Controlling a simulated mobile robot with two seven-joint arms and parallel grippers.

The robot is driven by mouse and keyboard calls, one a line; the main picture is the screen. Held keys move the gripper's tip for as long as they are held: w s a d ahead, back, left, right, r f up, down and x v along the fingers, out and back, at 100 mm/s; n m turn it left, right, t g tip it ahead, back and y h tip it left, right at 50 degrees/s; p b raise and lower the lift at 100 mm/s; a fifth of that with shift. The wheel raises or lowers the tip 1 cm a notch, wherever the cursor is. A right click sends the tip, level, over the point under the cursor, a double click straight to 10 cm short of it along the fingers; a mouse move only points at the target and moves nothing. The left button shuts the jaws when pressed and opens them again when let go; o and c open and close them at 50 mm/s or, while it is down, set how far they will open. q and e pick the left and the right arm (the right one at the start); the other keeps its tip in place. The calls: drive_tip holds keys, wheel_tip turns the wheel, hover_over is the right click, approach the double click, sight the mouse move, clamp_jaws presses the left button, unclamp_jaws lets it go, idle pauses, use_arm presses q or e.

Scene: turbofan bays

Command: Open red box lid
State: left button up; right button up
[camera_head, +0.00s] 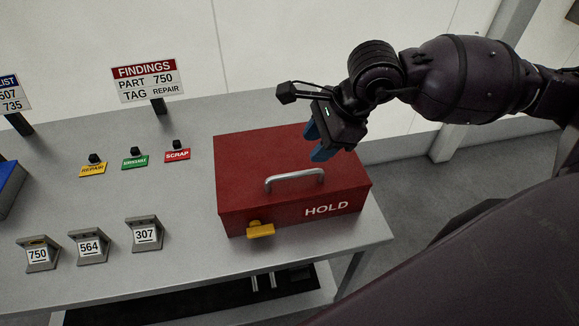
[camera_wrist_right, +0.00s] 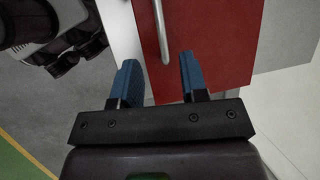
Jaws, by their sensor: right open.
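The red box (camera_head: 250,178) marked HOLD stands on the right end of the grey table with its lid closed. A silver bar handle (camera_head: 295,179) sits on the lid, and a yellow latch (camera_head: 260,230) is at the lower front. My right gripper (camera_head: 316,146) is open and empty, above the back right part of the lid, apart from the handle. In the right wrist view its blue fingers (camera_wrist_right: 160,80) are spread, with the handle (camera_wrist_right: 161,30) beyond them on the red lid (camera_wrist_right: 210,40). My left gripper is not in view.
Yellow, green and red tags (camera_head: 135,160) lie left of the box. Number stands (camera_head: 90,246) marked 750, 564 and 307 line the front. A FINDINGS sign (camera_head: 148,80) stands at the back, and a blue object (camera_head: 10,187) is at the left edge.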

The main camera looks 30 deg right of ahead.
sight(292, 174)
drive_tip(key=x, duration=0.9)
drive_tip(key=shift+w+a+f+p, duration=0.1)
drive_tip(key=shift+a+f+p, duration=0.05)
drive_tip(key=shift+f+p, duration=0.2)
clamp_jaws()
